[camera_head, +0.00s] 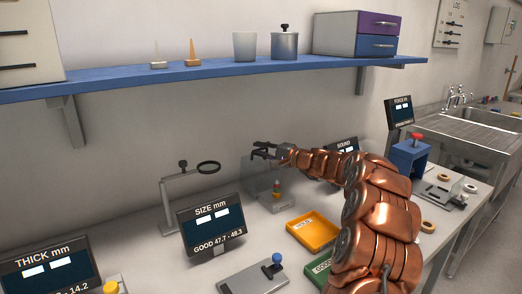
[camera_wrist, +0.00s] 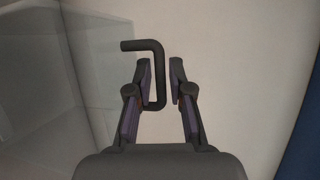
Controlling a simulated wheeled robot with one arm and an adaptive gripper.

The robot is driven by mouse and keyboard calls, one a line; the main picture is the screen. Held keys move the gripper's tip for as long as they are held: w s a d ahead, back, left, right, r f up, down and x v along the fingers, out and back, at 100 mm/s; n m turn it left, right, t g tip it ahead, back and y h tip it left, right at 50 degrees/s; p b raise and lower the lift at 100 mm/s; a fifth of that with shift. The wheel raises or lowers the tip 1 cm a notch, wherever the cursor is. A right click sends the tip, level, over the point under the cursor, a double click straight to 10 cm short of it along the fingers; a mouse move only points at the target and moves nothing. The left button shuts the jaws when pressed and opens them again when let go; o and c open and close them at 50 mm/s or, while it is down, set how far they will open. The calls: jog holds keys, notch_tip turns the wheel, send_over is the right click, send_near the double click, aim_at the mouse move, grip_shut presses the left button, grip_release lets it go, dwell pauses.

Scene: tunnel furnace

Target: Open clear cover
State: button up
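The clear cover (camera_head: 256,181) is a see-through box on the bench, left of my gripper in the head view. Its faint panes fill the left of the wrist view (camera_wrist: 45,110). A dark bent handle (camera_wrist: 161,65) shows in the wrist view, with its upright bar between my fingertips. My gripper (camera_head: 262,151) is at the upper part of the cover, and in the wrist view its two fingers (camera_wrist: 161,80) stand apart on either side of the bar. A gap shows between the bar and the right finger; contact with the left finger is unclear.
A magnifier stand (camera_head: 170,195) and the size display (camera_head: 213,226) stand left of the cover. A yellow tray (camera_head: 313,231) lies in front, near my arm. The blue shelf (camera_head: 200,75) runs above. A red-topped blue press (camera_head: 410,155) stands at right.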

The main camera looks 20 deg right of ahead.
grip_shut()
jog(key=shift+f+b, duration=0.1)
jog(key=shift+b, duration=0.2)
jog(key=shift+s+b, duration=0.3)
jog(key=shift+b, duration=0.7)
jog(key=b, duration=0.2)
jog(key=s+t+b, duration=0.1)
jog(key=b, duration=0.1)
jog(key=shift+s+d+n+y, duration=0.2)
jog(key=shift+s+n+y, duration=0.05)
jog(key=shift+n+y, duration=0.15)
jog(key=shift+s+r+b, duration=0.15)
jog(key=shift+r+b, duration=0.15)
jog(key=shift+b, duration=0.05)
grip_release()
